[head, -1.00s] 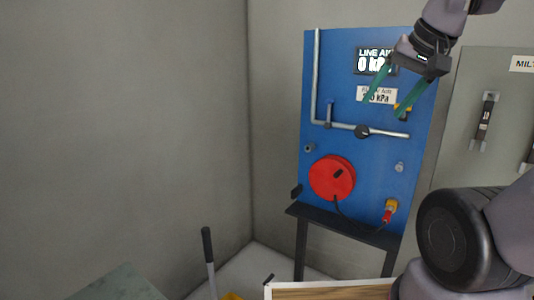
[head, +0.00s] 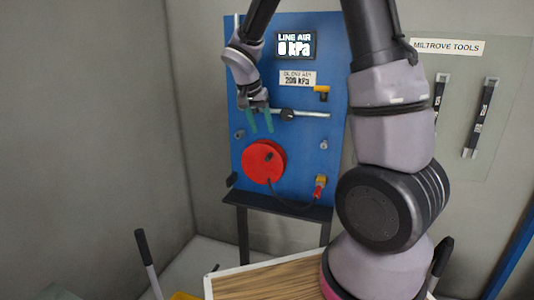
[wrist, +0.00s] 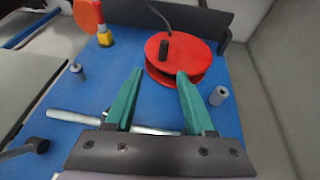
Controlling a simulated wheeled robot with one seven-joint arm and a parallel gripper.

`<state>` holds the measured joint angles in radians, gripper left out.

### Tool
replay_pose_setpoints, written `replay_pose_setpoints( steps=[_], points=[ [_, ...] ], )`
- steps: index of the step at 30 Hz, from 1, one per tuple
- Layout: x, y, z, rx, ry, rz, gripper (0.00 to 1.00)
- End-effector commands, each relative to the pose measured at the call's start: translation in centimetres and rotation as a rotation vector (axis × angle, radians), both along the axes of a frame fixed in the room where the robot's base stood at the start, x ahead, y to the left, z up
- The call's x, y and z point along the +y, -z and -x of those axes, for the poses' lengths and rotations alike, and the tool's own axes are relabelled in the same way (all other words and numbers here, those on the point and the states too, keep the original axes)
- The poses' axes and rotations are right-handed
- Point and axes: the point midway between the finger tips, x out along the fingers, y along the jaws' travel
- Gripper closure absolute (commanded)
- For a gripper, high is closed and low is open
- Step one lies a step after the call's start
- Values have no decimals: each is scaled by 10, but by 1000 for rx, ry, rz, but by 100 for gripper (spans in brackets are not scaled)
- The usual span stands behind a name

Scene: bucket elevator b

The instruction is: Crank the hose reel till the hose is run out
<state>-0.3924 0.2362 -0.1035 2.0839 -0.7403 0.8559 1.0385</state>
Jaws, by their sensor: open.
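The red hose reel (head: 264,162) is mounted low on the blue panel (head: 311,160). Its dark crank knob (head: 269,157) sticks out from its face, and the reel also shows in the wrist view (wrist: 172,73) with the knob (wrist: 164,47) beyond my fingertips. My gripper (head: 261,121) is open and empty just above the reel. Its green fingers (wrist: 157,76) point toward the reel, and I cannot tell whether they touch it.
The line air display (head: 295,46) reads 0 kPa. A dark ledge (head: 280,208) juts out below the reel. A wooden-topped surface (head: 262,284) lies in front.

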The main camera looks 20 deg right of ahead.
Motion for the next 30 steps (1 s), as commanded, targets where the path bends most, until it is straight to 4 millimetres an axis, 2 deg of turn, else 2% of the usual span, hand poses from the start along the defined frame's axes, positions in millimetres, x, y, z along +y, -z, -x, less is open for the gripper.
replay_pose_setpoints(
  steps=[3, 8, 21, 30],
  points=[
    [4, 12, -8, 0, 4, 21, 45],
    [0, 25, -12, 1, 8, 27, 45],
    [-24, 96, -30, 2, 6, 25, 45],
    [-30, 112, -35, -1, 7, 23, 45]
  ],
)
